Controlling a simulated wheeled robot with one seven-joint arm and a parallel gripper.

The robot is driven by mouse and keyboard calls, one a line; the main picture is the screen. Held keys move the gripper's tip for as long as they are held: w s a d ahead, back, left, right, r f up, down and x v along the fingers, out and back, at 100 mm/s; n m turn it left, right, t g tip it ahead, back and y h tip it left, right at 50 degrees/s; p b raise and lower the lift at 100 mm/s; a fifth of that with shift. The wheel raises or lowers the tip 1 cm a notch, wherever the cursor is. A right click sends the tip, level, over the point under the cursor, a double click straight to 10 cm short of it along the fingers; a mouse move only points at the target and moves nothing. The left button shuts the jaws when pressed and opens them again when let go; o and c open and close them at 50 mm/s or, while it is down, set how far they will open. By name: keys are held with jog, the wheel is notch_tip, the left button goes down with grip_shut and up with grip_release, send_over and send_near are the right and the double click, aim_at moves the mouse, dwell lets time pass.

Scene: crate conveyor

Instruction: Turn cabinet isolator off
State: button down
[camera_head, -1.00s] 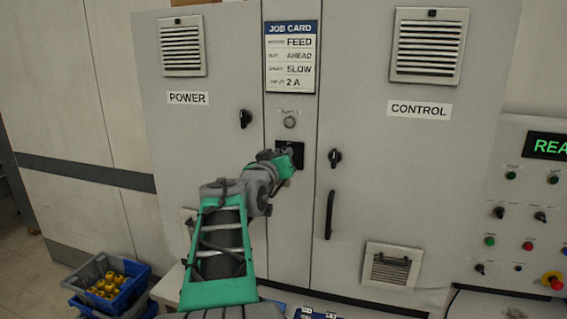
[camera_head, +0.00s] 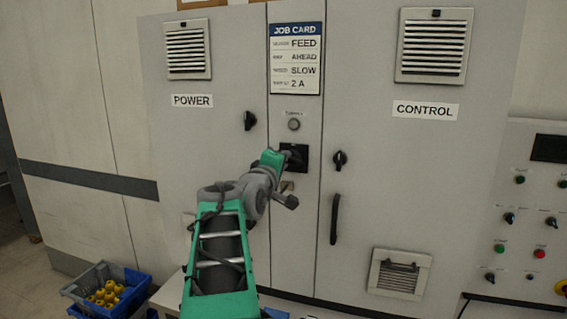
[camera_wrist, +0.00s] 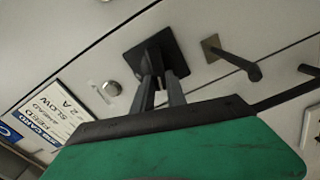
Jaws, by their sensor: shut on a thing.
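The cabinet isolator is a black square plate with a black handle (camera_wrist: 152,62) on the cabinet's narrow middle panel. In the head view the isolator (camera_head: 301,151) sits below a round grey lamp or button (camera_head: 293,124), partly hidden by my wrist. My gripper (camera_wrist: 162,82) is shut on the handle, with one finger on each side in the wrist view. In the head view my gripper (camera_head: 289,156) is at the plate, its fingers hard to make out. The display (camera_head: 548,148) on the right panel is dark.
Rotary knobs on the POWER door (camera_head: 250,120) and the CONTROL door (camera_head: 340,160) flank the isolator. A long black door handle (camera_head: 334,219) is at lower right. A brass plate (camera_wrist: 210,48) with a dark rod is beside the isolator. Crates (camera_head: 110,287) stand at lower left.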

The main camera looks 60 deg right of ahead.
jog(key=shift+f+n, duration=0.2)
jog(key=shift+n, duration=1.2)
jog(key=c, duration=1.3)
grip_release()
jog(key=shift+c, duration=0.2)
jog(key=s+a+b, duration=0.1)
jog(key=a+b, duration=0.1)
jog(key=a, duration=0.5)
jog(key=shift+a, duration=0.4)
jog(key=shift+s, duration=0.1)
